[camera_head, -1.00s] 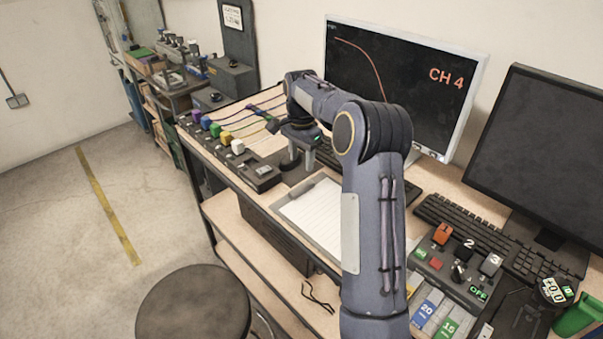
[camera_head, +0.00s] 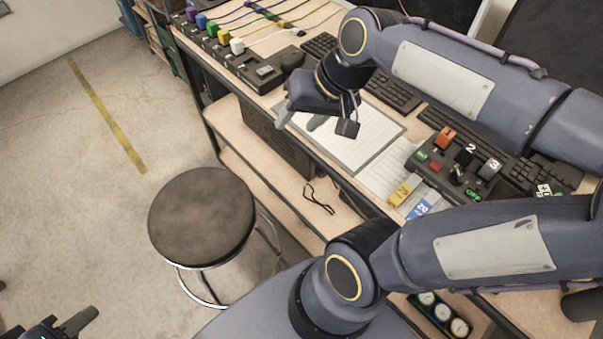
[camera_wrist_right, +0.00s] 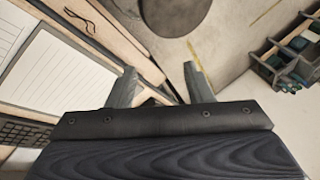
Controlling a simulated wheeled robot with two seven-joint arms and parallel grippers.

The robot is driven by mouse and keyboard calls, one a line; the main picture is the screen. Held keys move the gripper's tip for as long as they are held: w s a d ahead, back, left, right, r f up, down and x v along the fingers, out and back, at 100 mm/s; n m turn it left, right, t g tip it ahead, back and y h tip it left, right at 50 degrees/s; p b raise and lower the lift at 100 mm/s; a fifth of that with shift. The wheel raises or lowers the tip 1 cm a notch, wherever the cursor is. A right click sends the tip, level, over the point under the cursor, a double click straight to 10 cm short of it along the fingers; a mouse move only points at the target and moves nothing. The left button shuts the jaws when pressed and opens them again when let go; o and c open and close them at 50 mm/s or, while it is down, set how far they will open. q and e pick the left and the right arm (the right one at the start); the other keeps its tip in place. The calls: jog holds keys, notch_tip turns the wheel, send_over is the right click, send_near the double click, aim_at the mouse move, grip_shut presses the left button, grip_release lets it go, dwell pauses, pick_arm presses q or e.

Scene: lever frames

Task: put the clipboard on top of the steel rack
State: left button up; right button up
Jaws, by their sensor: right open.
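The clipboard (camera_head: 362,140) with a lined white sheet lies flat on the desk. It also shows at left in the right wrist view (camera_wrist_right: 48,72). My right gripper (camera_head: 300,118) is open and empty above the clipboard's left end and partly covers it. Its two spread fingers show in the wrist view (camera_wrist_right: 160,88), with nothing between them. Part of my left gripper (camera_head: 78,322) shows at the bottom left, cut off by the edge, so its opening is unclear. A shelf unit (camera_head: 150,28), perhaps the steel rack, is cut off at the top left.
A button box (camera_head: 455,165) and a loose sheet (camera_head: 385,172) lie right of the clipboard. A keyboard (camera_head: 390,92) is behind it. Glasses (camera_head: 318,198) lie on the lower shelf. A round stool (camera_head: 203,215) stands before the desk. The floor left of it is clear.

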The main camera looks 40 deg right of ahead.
jog(key=s+a+f+n+t, duration=0.1)
jog(key=s+a+f+n, duration=0.2)
jog(key=s+a+f, duration=0.2)
jog(key=shift+s+a+n+y, duration=0.25)
jog(key=shift+s+n+y, duration=0.05)
jog(key=shift+s, duration=0.85)
jog(key=shift+c, duration=0.4)
